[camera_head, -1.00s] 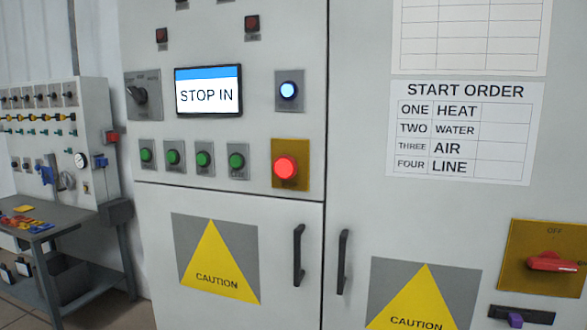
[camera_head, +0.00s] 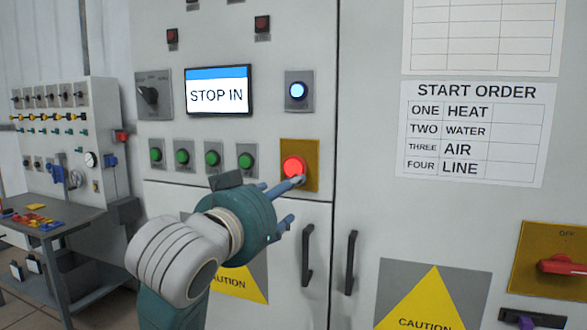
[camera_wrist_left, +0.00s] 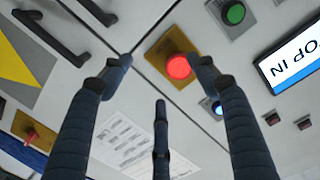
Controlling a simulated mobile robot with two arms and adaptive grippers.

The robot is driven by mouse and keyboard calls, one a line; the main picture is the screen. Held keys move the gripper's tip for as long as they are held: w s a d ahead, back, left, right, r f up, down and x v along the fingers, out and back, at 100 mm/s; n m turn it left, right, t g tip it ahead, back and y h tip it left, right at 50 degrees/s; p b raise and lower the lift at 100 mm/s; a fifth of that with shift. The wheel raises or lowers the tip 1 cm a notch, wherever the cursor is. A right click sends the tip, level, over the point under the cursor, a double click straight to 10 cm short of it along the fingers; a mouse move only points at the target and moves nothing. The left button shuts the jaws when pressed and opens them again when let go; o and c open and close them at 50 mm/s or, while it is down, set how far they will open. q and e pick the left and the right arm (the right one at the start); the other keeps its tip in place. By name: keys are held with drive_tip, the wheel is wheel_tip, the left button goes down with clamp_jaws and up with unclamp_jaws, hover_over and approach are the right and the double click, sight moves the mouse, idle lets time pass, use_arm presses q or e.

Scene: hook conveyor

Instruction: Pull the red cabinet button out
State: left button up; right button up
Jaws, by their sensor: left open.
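The red cabinet button (camera_head: 293,167) is round and lit on a yellow plate (camera_head: 312,152) right of the green buttons. It also shows in the left wrist view (camera_wrist_left: 179,67), close beside the right finger's tip. My left gripper (camera_head: 292,203) is open and empty, its fingers pointing at the cabinet. One fingertip overlaps the button's lower right edge in the head view; I cannot tell whether it touches. In the left wrist view the left gripper (camera_wrist_left: 159,72) has its fingers spread, with the button between them, nearer the right one. My right gripper is not in view.
A screen (camera_head: 218,90) reads "STOP IN". Several green buttons (camera_head: 212,158) and a blue lit button (camera_head: 298,91) are near. Black door handles (camera_head: 308,255) stick out below. A red rotary switch (camera_head: 563,265) is far right. A workbench (camera_head: 45,226) stands left.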

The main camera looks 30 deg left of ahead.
sight(293, 168)
use_arm(q)
drive_tip(key=shift+t+y, duration=0.3)
drive_tip(key=w+a+r+p, duration=0.1)
drive_tip(key=w, duration=0.2)
drive_tip(key=w+a+r+p, duration=0.1)
drive_tip(key=w+p, duration=0.1)
drive_tip(key=w, duration=0.1)
drive_tip(key=w+a+r+p, duration=0.1)
drive_tip(key=w+p, duration=0.1)
drive_tip(key=w, duration=0.1)
drive_tip(key=shift+w+a+r, duration=0.1)
drive_tip(key=shift+r, duration=0.05)
